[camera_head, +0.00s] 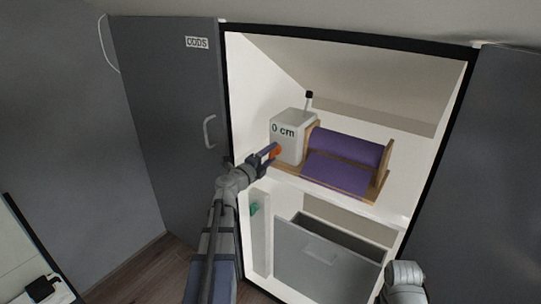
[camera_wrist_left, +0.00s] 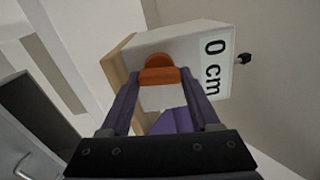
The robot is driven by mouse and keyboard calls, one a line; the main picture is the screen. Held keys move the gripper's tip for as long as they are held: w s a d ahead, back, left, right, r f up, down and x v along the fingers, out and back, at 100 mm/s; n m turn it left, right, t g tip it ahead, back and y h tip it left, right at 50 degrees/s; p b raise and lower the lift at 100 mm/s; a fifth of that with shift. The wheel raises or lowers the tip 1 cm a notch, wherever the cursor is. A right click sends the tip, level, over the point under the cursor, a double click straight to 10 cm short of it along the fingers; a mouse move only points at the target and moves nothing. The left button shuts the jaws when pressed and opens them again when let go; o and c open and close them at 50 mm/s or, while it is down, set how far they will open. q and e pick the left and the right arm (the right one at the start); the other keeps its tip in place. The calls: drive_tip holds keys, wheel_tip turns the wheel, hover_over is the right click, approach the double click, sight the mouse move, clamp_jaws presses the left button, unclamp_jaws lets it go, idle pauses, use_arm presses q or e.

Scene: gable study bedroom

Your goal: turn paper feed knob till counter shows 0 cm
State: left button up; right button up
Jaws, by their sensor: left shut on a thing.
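The paper feeder is a white box (camera_head: 287,139) with a purple paper roll (camera_head: 345,147) on a wooden base, standing on the cabinet shelf. The counter on the box reads "0 cm" (camera_head: 283,131), and the same reading shows in the left wrist view (camera_wrist_left: 213,68). The orange feed knob (camera_wrist_left: 160,75) sits on the box's face below the counter. My left gripper (camera_head: 274,152) is at the knob, its two fingers on either side of it, shut on it. A lever with a black tip (camera_head: 309,95) stands up behind the box. My right gripper is not visible.
The open grey cabinet door (camera_head: 170,110) with a handle stands at the left, another dark door (camera_head: 490,180) at the right. Below the shelf is an open grey drawer (camera_head: 325,262). A green object (camera_head: 254,208) is on the white panel beside it.

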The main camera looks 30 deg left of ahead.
use_arm(q)
drive_tip(key=o, duration=1.4)
drive_tip(key=shift+c, duration=0.2)
drive_tip(key=s, duration=0.8)
drive_tip(key=shift+a, duration=0.25)
drive_tip(key=shift+c, duration=0.3)
